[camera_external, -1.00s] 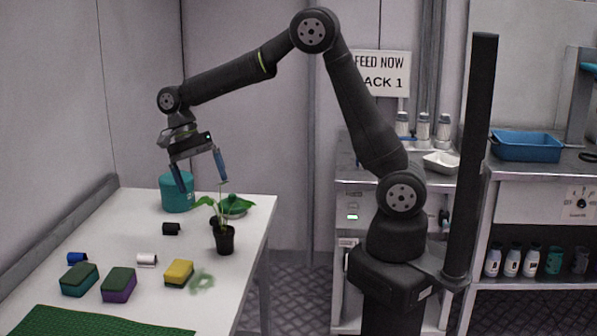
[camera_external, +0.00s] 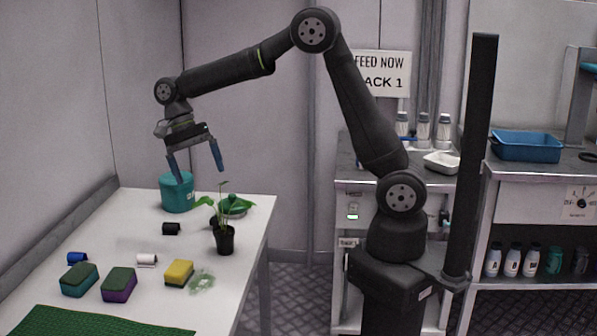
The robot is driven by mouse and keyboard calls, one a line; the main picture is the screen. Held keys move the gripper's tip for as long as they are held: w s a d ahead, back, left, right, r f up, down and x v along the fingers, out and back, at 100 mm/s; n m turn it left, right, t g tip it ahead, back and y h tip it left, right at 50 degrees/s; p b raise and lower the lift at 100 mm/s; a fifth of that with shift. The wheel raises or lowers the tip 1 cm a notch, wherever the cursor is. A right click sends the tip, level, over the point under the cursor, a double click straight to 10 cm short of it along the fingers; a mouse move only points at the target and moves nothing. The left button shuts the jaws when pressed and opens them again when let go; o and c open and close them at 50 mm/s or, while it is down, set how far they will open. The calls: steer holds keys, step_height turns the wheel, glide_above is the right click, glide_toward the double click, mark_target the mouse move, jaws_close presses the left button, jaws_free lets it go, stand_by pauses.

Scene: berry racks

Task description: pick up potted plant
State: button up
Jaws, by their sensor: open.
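The potted plant (camera_external: 225,240) stands upright on the white table near its right edge. It has a small black pot, a thin stem and green leaves. My gripper (camera_external: 197,174) is open, with two blue fingers pointing down. It is above the table, up and to the left of the plant, and appears apart from it. Nothing is between the fingers that I can make out. The teal container behind the left finger is partly covered by it.
The teal container (camera_external: 178,197) and a green-lidded dish (camera_external: 236,206) are behind the plant. Black (camera_external: 171,229), white (camera_external: 147,261) and blue (camera_external: 77,258) spools lie to the left. Several sponges, including a yellow one (camera_external: 179,272), and a green mat (camera_external: 90,322) are in front.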

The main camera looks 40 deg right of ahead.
steer(key=c, duration=0.4)
steer(key=m+t+y, duration=0.1)
steer(key=m+t, duration=0.3)
steer(key=m, duration=0.3)
glide_above(224, 230)
steer(key=f, duration=1.2)
steer(key=shift+w+a+f, duration=0.2)
steer(key=shift+a+f, duration=0.05)
steer(key=shift+f, duration=0.15)
steer(key=shift+s+d+f, duration=0.1)
steer(key=shift+d+f, duration=0.05)
steer(key=shift+f, duration=1.15)
steer(key=shift+d+f, duration=0.1)
steer(key=shift+f, duration=1.15)
